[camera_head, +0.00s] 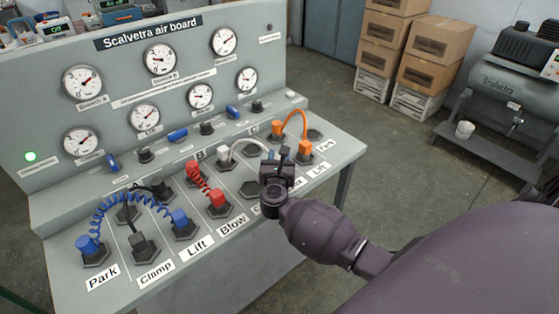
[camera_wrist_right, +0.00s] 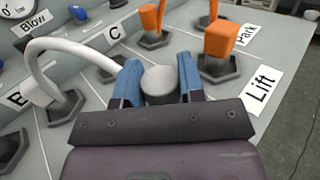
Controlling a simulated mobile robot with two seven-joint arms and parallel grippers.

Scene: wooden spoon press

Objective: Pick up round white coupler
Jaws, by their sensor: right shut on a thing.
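The round white coupler (camera_wrist_right: 160,84) shows in the right wrist view as a pale grey-white cylinder top between the blue fingers of my right gripper (camera_wrist_right: 160,90). A white hose (camera_wrist_right: 75,45) arcs from it, left, to a square white coupler (camera_wrist_right: 40,88) seated in a hexagonal socket. In the head view my right gripper (camera_head: 277,168) is at the end of the white hose (camera_head: 247,143) and hides the round coupler. It is shut on that coupler. I cannot tell whether the coupler sits in a socket or is raised. My left gripper is not in view.
An orange hose (camera_head: 291,115) with two orange couplers stands close by on the right. A red coil (camera_head: 205,184) and blue coil (camera_head: 128,198) are left. Labels, empty sockets and gauges fill the board (camera_head: 150,75). Boxes (camera_head: 385,40) and a compressor stand behind.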

